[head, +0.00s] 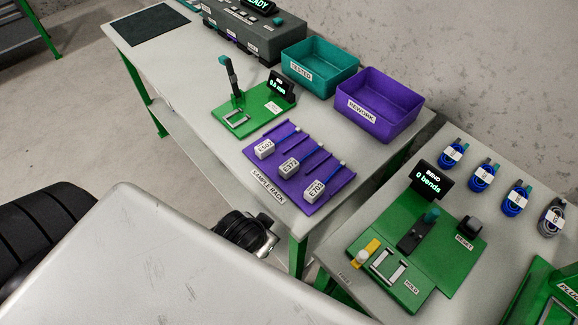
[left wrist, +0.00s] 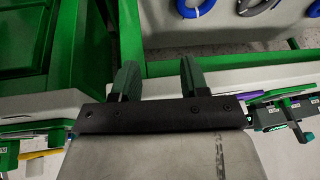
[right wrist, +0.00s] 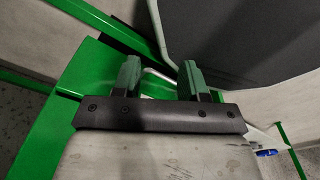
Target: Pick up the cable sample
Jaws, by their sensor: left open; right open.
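Several cable samples lie in the purple sample rack (head: 338,183) in the head view. Each has a pale labelled block at its front and a thin blue cable behind: E502 (head: 264,149), E372 (head: 289,167) and E703 (head: 313,190). Neither gripper can be made out in the head view, so their distance to the rack cannot be told. My left gripper (left wrist: 158,75) is open and empty in the left wrist view. My right gripper (right wrist: 159,75) is open and empty in the right wrist view.
A green test fixture (head: 257,103), a teal TESTED bin (head: 346,67) and a purple REWORK bin (head: 390,121) stand behind the rack. A green BEND station (head: 437,252) and tagged coils (head: 482,176) are on the right table. A dark mat (head: 150,24) lies far left.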

